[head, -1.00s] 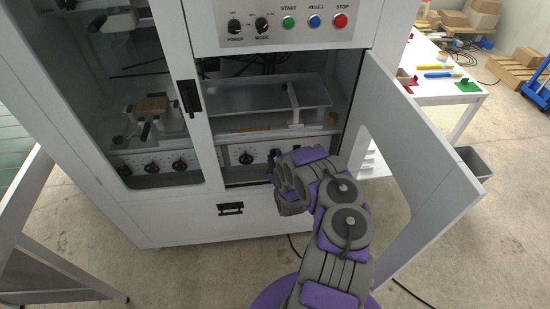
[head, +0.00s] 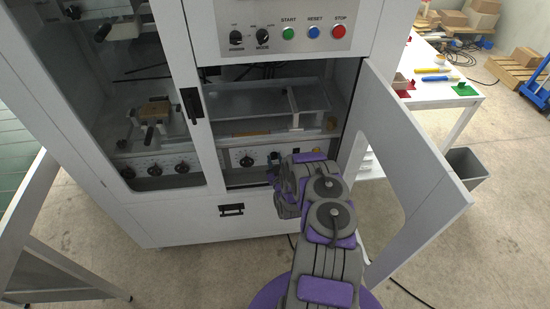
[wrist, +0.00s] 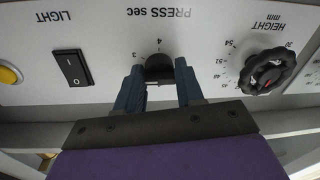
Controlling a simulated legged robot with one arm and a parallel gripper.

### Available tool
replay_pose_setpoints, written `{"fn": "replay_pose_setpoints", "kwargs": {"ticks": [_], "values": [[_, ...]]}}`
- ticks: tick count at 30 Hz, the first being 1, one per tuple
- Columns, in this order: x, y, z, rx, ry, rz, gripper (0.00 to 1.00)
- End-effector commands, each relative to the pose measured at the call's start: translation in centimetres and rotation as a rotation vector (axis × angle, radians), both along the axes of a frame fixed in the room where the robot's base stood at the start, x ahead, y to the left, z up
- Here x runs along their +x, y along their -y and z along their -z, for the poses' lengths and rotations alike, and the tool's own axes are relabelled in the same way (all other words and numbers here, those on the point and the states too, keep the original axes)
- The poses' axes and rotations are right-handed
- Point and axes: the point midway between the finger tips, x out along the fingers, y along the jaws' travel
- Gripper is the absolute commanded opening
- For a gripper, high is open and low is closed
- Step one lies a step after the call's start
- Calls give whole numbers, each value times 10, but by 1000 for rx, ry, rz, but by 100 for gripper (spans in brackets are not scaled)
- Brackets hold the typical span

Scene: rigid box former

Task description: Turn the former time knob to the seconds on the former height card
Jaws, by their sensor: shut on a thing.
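The wrist view is upside down. A dark knob (wrist: 159,66) under the label "PRESS sec" is between the two blue-grey fingers of my gripper (wrist: 158,86), which is shut on it. The digits 3 and 4 show on the scale around it; its pointer is hard to make out. In the head view my gripper (head: 273,174) is at the lower panel inside the open bay, and my arm hides part of that panel. A black knob (wrist: 268,72) labelled "HEIGHT mm" is beside it; it also shows in the head view (head: 247,160). I cannot make out a height card.
A black LIGHT switch (wrist: 72,68) and a yellow button (wrist: 10,74) are on the same panel. The bay door (head: 425,165) stands open to the right of my arm. A metal tray (head: 265,103) is above the panel. A table (head: 435,98) stands beyond the door.

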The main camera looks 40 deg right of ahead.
Motion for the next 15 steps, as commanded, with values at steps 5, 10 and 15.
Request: {"fn": "replay_pose_setpoints", "kwargs": {"ticks": [5,10,15], "values": [[0,0,-3,139,84,2,7],[-1,0,-1,257,153,2,7],[-1,2,-1,346,211,5,7]]}}
